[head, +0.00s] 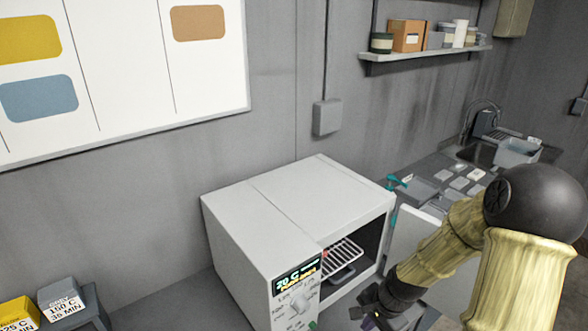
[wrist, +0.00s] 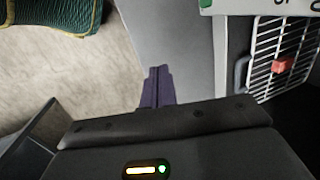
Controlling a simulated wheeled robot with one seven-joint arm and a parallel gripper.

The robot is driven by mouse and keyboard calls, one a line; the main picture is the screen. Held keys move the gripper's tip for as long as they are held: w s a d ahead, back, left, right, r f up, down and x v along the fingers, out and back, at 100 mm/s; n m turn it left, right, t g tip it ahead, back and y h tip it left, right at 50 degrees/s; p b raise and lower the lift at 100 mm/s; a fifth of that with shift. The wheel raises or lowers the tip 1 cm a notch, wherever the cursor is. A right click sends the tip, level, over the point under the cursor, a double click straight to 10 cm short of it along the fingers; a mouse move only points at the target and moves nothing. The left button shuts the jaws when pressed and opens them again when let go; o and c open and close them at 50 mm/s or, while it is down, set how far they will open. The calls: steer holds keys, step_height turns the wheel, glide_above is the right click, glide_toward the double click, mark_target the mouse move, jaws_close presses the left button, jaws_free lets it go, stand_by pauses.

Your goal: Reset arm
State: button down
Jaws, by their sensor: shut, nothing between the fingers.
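My gripper (head: 378,318) is at the lower right of the head view, in front of the white oven. In the wrist view its dark purple fingers (wrist: 157,88) are together and empty. My arm reaches in from the right. The white oven (head: 265,235) stands with its front open, and a wire rack (head: 342,257) shows inside. The rack also shows at the right of the wrist view (wrist: 280,52), with a small red thing (wrist: 283,66) on it. The oven's display (head: 297,277) reads 20 C.
The oven door (head: 412,240) appears swung open beside my arm. A counter with a sink (head: 478,153) and several small flat pieces lies behind. A yellow block (head: 18,314) and a grey block (head: 62,297) with labels sit at the lower left. A shelf (head: 425,52) hangs above.

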steer(key=s+a+r+n+h, duration=0.2)
steer(key=s+a+r+n, duration=0.1)
steer(key=s+r+n, duration=0.5)
step_height(320, 180, up, 3)
steer(key=n, duration=0.3)
steer(key=shift+s+t, duration=0.2)
steer(key=shift+t, duration=0.1)
steer(key=shift+d+f, duration=0.1)
